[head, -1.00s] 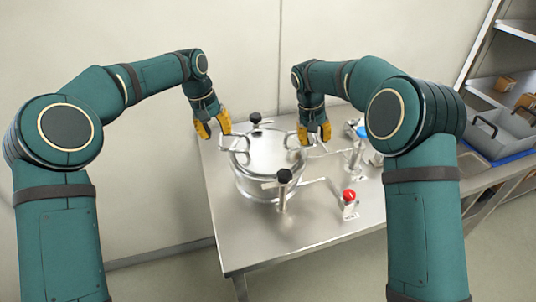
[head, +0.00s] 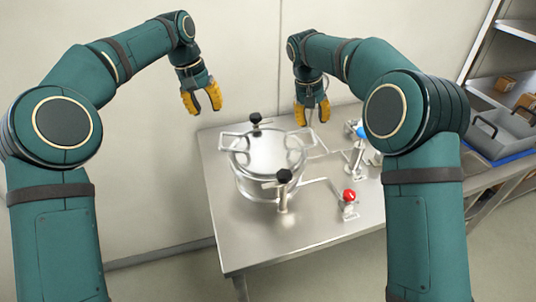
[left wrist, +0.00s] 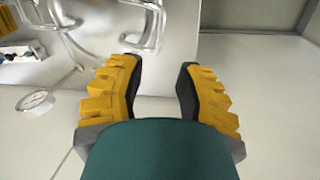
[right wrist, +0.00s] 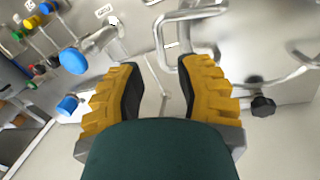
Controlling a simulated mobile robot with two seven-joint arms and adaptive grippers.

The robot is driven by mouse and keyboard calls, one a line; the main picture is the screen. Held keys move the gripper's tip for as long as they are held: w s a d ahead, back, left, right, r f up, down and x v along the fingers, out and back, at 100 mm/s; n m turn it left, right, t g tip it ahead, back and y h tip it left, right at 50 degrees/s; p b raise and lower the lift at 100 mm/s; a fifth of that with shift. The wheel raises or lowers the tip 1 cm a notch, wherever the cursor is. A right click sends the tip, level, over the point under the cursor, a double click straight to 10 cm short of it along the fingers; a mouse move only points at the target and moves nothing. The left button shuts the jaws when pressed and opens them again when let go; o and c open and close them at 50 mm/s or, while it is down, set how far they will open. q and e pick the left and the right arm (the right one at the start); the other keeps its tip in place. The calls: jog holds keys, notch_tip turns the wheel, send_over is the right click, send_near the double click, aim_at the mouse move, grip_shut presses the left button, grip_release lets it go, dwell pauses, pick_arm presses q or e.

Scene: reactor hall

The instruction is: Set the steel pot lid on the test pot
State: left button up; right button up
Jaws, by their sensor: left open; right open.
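The steel lid (head: 268,150) lies on top of the steel test pot (head: 253,187) on the table. It looks level, with a loop handle at its left and its right side. My left gripper (head: 204,108) is open and empty, up and to the left of the lid. My right gripper (head: 312,120) is open and empty, above and behind the lid's right handle. The left wrist view shows open yellow fingers (left wrist: 158,85) apart from the handle. The right wrist view shows open fingers (right wrist: 160,85) with a loop handle (right wrist: 165,30) beyond them.
Black-knobbed clamps stand at the front (head: 284,177) and back (head: 256,118) of the pot. A red-knobbed valve (head: 349,196) and a blue-knobbed fitting (head: 361,132) stand to the right. Shelving with a grey bin (head: 500,130) is further right. The table's front is clear.

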jog(key=r, duration=0.3)
jog(key=a+r, duration=0.1)
jog(key=r, duration=0.1)
pick_arm(q)
jog(key=o, duration=1.1)
jog(key=shift+o, duration=0.2)
pick_arm(e)
jog(key=shift+f, duration=0.1)
pick_arm(q)
jog(key=shift+r, duration=0.1)
notch_tip(320, 180, up, 7)
jog(key=a+p, duration=0.1)
jog(key=p, duration=0.6)
jog(key=shift+a+p, duration=0.15)
jog(key=shift+p, duration=0.25)
pick_arm(e)
notch_tip(320, 180, up, 8)
pick_arm(q)
jog(key=shift+f, duration=0.2)
pick_arm(e)
jog(key=shift+f, duration=0.1)
